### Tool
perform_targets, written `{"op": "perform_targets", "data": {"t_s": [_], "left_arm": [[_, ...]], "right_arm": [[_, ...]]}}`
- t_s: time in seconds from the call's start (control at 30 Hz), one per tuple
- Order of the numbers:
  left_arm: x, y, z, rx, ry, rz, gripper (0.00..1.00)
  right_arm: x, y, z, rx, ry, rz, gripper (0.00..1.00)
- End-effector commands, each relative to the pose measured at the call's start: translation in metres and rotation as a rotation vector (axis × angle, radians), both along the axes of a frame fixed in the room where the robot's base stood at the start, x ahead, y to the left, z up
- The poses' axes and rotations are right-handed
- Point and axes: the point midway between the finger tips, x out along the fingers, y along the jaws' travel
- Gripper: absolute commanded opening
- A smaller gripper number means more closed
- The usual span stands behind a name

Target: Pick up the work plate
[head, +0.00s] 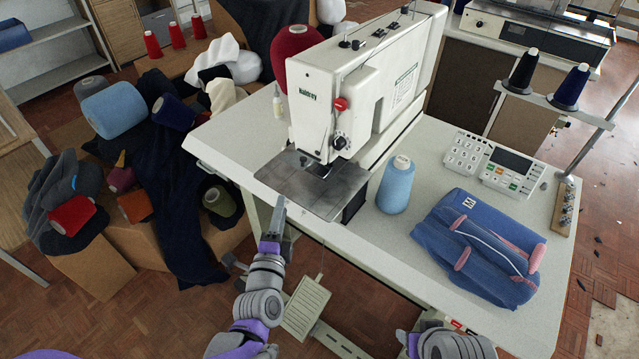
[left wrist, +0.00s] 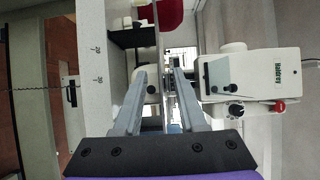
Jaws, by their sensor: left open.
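The work plate (head: 313,184) is a flat, dark grey metal plate. It lies under the sewing head at the near left end of the white machine table. My left gripper (head: 278,213) is open and points up toward the plate's near left edge, with no plate seen gripped. Its two parallel fingers also show in the left wrist view (left wrist: 160,75). Whether the plate lies between them there is unclear. My right arm shows only at the bottom edge of the head view, without its gripper.
The white sewing machine (head: 325,85) stands over the plate. A blue thread cone (head: 396,185), folded denim (head: 480,248) and a keypad (head: 492,165) sit on the table (head: 405,247). Boxes with cloth and spools crowd the left. A pedal (head: 306,306) is below.

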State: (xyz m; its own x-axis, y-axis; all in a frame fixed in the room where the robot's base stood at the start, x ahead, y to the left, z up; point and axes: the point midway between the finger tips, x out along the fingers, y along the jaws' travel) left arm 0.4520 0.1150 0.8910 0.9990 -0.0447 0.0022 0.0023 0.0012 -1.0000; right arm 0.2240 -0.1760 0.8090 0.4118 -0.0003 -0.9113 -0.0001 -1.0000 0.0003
Motion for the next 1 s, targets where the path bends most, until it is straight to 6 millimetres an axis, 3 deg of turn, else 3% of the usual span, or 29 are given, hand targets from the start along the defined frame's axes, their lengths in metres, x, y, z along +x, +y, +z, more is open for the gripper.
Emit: {"op": "perform_targets", "data": {"t_s": [0.2, 0.43, 0.7, 1.0], "left_arm": [[0.035, -0.001, 0.001, 0.0, 0.0, 0.0, 0.41], [0.053, -0.002, 0.0, -0.001, 0.001, 0.0, 0.41], [0.092, -0.003, 0.0, -0.001, 0.002, -0.001, 0.41], [0.097, -0.003, -0.001, -0.002, 0.002, -0.001, 0.41]], "right_arm": [[0.0, 0.0, 0.002, 0.0, -0.001, 0.0, 0.55], [0.0, 0.0, 0.003, 0.0, -0.001, 0.0, 0.55], [0.0, 0.0, 0.006, 0.0, -0.002, 0.0, 0.55], [0.0, 0.0, 0.006, 0.0, -0.002, 0.0, 0.55]]}}
